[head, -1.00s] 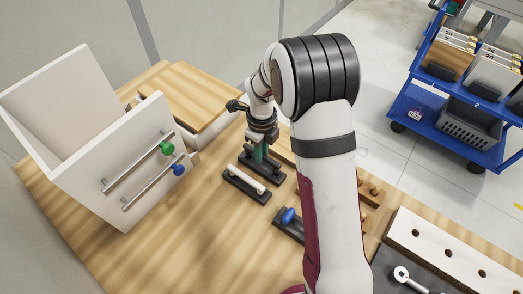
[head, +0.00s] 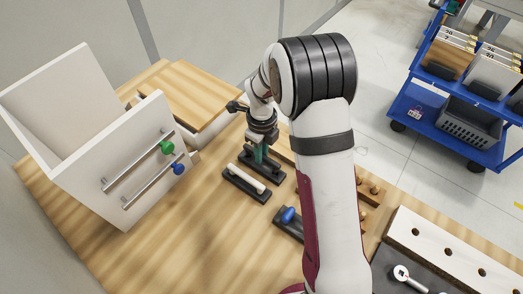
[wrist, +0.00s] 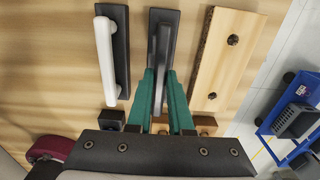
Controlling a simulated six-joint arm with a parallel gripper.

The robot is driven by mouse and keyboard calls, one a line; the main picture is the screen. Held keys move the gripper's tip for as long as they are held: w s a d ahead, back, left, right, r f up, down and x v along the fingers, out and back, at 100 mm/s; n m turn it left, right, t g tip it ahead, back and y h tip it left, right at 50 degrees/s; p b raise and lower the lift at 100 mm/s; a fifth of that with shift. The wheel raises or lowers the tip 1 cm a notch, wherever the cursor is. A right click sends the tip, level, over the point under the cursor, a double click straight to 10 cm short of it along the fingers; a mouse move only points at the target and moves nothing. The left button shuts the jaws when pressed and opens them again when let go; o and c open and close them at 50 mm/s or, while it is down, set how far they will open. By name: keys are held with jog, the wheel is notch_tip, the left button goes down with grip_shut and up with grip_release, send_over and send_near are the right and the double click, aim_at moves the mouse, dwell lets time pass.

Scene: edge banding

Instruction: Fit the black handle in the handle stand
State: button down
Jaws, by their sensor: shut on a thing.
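My gripper (head: 259,154) has green fingers pointing down at the far side of the row of stands. In the wrist view my gripper (wrist: 160,73) is shut on the black handle (wrist: 161,45), a narrow dark grey bar seen nearly end to end. The handle is over the dark handle stand (wrist: 166,16) and runs along its length. I cannot tell whether it is seated in the stand or just above it. In the head view my fingers partly hide that stand (head: 274,177).
A white handle (head: 247,178) lies in a neighbouring dark stand on the left. A blue knob (head: 288,214) stands in a nearer holder. A white drawer front (head: 120,165) stands at left.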

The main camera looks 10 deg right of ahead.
jog(key=shift+f, duration=0.55)
dwell(0.4)
jog(key=c, duration=0.7)
grip_release()
jog(key=shift+c, duration=0.2)
jog(key=shift+r, duration=2.5)
